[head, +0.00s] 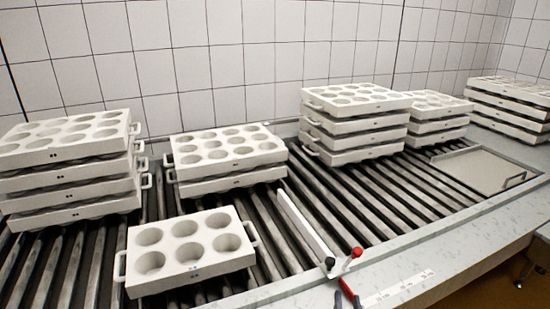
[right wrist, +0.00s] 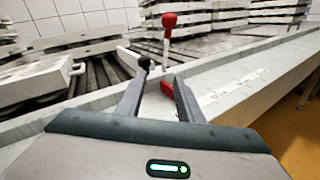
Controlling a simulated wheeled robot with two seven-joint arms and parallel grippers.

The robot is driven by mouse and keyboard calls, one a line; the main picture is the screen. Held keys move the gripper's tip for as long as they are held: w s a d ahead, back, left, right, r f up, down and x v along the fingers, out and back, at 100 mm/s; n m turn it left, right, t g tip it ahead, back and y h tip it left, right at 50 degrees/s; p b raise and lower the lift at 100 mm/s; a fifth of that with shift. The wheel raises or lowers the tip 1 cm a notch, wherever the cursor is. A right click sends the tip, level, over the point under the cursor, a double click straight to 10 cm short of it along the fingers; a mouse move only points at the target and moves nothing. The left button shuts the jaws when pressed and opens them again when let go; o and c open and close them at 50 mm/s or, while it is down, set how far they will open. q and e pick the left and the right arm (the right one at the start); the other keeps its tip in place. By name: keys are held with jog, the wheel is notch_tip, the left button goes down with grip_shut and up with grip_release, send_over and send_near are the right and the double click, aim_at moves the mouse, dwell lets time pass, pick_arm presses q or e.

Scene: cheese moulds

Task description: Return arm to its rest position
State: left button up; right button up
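My right gripper (right wrist: 162,82) is open in the right wrist view, with two dark fingers apart. A small red piece (right wrist: 167,88) shows between the fingertips, close to the right finger; I cannot tell if they touch. In the head view only dark fingertips of this gripper (head: 347,300) show at the bottom edge, by the red piece (head: 347,287). Beyond them stand a red-knobbed lever (head: 356,252) and a black knob (head: 329,263) at the end of a pale bar (head: 303,222). The lever also shows in the right wrist view (right wrist: 168,22). My left gripper is not in view.
A six-hole mould (head: 190,251) lies alone on the rollers in front. Mould stacks stand at the left (head: 70,175), middle (head: 228,158), back (head: 355,122) and far right (head: 511,103). A flat plate (head: 480,170) lies at right. The pale front ledge (head: 440,255) is mostly clear.

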jog(key=s+d+f+m+g+h, duration=0.1)
jog(key=s+d+f+m+g, duration=0.25)
jog(key=s+m, duration=0.45)
jog(key=s+d+f+m+g+h, duration=0.2)
jog(key=s+d+m+g, duration=0.25)
jog(key=s+m, duration=0.4)
jog(key=s+a+f+m+g+y, duration=0.1)
jog(key=s+a+m+g+y, duration=0.2)
jog(key=s+m, duration=0.5)
jog(key=s+a+f+m+g+y, duration=0.1)
jog(key=s+a+m+g+y, duration=0.25)
jog(key=s, duration=0.75)
notch_tip(320, 180, down, 26)
jog(key=w+m+h, duration=0.1)
jog(key=s+d+f, duration=0.2)
jog(key=s+f, duration=1.4)
jog(key=f, duration=0.3)
jog(key=shift+s+g, duration=0.15)
jog(key=shift+g, duration=0.3)
